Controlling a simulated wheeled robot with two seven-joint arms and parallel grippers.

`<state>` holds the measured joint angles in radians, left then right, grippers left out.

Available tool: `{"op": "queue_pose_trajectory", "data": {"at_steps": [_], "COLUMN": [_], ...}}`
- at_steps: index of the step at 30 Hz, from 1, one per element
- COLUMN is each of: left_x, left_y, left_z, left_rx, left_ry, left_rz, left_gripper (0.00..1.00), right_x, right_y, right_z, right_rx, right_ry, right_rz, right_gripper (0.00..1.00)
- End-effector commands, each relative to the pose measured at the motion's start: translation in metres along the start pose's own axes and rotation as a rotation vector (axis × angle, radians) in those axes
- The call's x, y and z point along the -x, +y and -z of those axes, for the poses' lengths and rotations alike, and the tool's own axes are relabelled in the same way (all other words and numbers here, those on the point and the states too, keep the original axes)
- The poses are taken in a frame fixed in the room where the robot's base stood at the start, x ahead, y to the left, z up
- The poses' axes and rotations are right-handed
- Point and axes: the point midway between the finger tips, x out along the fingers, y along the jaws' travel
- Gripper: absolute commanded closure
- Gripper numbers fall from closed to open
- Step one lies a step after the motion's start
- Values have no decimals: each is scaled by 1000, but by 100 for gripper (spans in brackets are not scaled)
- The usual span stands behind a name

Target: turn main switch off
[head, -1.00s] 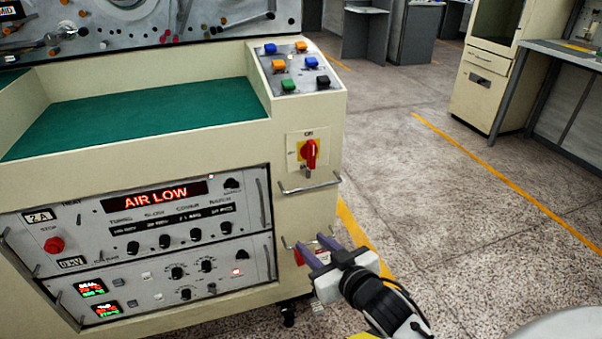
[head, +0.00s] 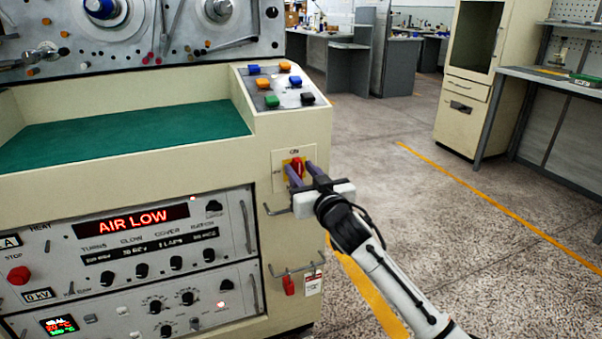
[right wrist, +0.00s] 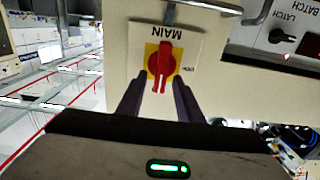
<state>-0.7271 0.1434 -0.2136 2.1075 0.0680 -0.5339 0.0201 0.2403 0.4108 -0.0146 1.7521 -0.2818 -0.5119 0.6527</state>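The main switch is a red rotary handle (head: 297,165) on a yellow square plate, set in a white label panel on the cream machine's front, below the colored buttons. In the right wrist view the red handle (right wrist: 160,63) appears upside down and stands vertical, with "MAIN" lettering beyond it and an off mark to one side. My right gripper (head: 300,168) is open, its two purple-grey fingers on either side of the handle. The wrist view shows gaps between fingers and handle; contact is not visible. My left gripper is out of view.
A metal bar handle (head: 277,210) sits just under the switch. A lower bar (head: 296,270) carries a red padlock (head: 289,286) and a white tag (head: 313,284). The control panel's display (head: 135,221) reads AIR LOW. Open floor lies to the right.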

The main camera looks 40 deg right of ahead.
Motion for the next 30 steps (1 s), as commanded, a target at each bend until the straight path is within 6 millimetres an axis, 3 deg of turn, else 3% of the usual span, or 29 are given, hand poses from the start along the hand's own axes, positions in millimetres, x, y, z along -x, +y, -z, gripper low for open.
{"op": "queue_pose_trajectory", "data": {"at_steps": [9, 15, 30], "left_x": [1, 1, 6], "left_y": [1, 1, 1], "left_z": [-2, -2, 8], "left_rx": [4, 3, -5], "left_ry": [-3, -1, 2], "left_rz": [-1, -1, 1], "left_gripper": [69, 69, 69], "right_x": [-4, -4, -3], "right_y": [0, 0, -3], "right_z": [0, 0, 1], "right_rx": [0, 0, 100], "right_ry": [0, 0, -1], "right_rz": [1, 1, 2], "right_gripper": [67, 99, 100]}}
